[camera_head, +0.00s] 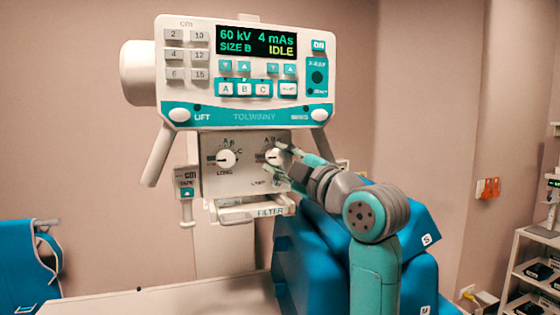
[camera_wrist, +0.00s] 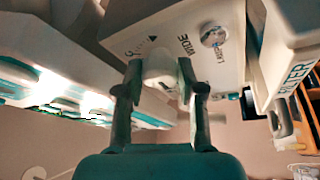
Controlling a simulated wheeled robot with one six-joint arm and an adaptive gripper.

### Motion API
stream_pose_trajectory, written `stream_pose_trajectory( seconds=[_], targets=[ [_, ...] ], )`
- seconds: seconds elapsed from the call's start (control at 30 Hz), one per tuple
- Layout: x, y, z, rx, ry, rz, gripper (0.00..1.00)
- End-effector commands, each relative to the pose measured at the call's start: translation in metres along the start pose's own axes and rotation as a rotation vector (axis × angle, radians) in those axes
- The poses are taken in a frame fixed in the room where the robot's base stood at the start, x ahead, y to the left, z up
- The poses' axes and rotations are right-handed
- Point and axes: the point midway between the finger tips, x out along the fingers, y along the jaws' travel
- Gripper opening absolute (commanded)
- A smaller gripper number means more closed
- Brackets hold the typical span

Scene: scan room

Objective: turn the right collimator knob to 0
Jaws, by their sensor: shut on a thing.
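The right collimator knob (camera_head: 273,156) is a white round dial on the right of the beige collimator panel (camera_head: 247,186), under the control console. My gripper (camera_head: 277,160) reaches it from the right, with one finger above and one below. In the wrist view the knob (camera_wrist: 160,70) sits between my two dark fingers, which are shut on it. The word WIDE shows beside it on the panel. The knob's pointer and part of its scale are hidden by the fingers, so I cannot tell its setting.
The left knob (camera_head: 226,159), marked LONG, is close by. A FILTER tray (camera_head: 255,211) juts out below the panel. The console display (camera_head: 256,42) reads 60 kV, 4 mAs, SIZE B, IDLE. A blue padded piece (camera_head: 300,250) stands below my arm. A shelf rack (camera_head: 530,270) is at right.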

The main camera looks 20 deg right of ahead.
Motion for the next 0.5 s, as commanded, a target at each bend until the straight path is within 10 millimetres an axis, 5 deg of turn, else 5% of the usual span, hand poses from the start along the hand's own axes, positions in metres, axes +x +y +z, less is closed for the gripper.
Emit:
stream_pose_trajectory(
  seconds=[0.43, 0.47, 0.5],
  targets=[
    [0.0002, -0.0001, 0.0004, -0.011, 0.000, -0.005, 0.03],
    [0.0002, -0.0001, 0.0004, -0.011, 0.000, -0.005, 0.40],
    [0.0002, -0.0001, 0.0005, -0.011, 0.000, -0.005, 0.50]
  ],
)
